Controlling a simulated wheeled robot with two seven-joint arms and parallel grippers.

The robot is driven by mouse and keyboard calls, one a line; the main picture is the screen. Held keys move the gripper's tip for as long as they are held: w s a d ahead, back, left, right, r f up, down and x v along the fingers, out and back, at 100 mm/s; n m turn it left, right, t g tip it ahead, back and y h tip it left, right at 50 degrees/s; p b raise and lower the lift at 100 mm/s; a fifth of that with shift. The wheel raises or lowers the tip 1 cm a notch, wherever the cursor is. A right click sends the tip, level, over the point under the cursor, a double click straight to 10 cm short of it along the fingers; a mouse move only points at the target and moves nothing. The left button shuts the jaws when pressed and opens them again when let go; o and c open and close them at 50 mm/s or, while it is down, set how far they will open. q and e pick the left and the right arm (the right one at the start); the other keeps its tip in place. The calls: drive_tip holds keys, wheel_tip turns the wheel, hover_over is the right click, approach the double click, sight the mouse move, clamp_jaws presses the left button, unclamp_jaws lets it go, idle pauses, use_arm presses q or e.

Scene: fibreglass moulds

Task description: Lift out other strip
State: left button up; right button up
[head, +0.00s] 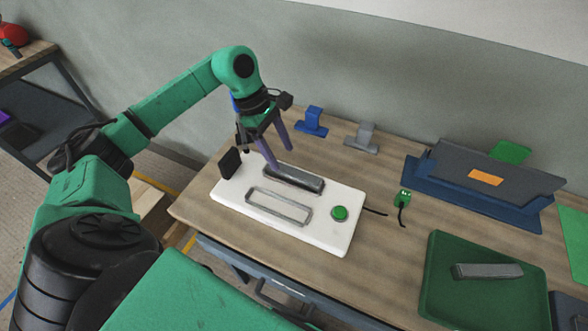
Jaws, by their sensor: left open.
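A white mould block (225,192) lies on the wooden table, with two long slots in its top. The back slot holds a dark grey strip (300,181). The front slot (278,208) looks empty, with a pale floor inside a grey rim. Another grey strip (488,271) lies in the green tray (450,300) at the right. My left gripper (280,157) is open, its purple fingers pointing down above the back edge of the block, close to the left end of the dark strip. It appears empty; whether the fingertips touch the strip cannot be told. My right gripper is out of view.
A green button (340,213) sits on the block's right end. A black upright piece (230,163) stands at its left corner. A green plug (403,197) with a cable lies to the right. Blue (311,122) and grey (362,137) stands and a dark blue holder (470,188) stand behind.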

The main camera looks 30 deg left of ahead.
sight(293, 171)
use_arm(q)
drive_tip(key=f+p, duration=0.1)
drive_tip(key=d+f+p, duration=0.1)
drive_tip(key=w+f+p, duration=0.1)
drive_tip(key=shift+d+f, duration=0.25)
drive_tip(key=shift+d, duration=0.15)
drive_tip(key=x, duration=0.2)
drive_tip(key=shift+s+f, duration=0.1)
drive_tip(key=shift+f, duration=0.15)
drive_tip(key=shift+d+f, duration=0.1)
clamp_jaws()
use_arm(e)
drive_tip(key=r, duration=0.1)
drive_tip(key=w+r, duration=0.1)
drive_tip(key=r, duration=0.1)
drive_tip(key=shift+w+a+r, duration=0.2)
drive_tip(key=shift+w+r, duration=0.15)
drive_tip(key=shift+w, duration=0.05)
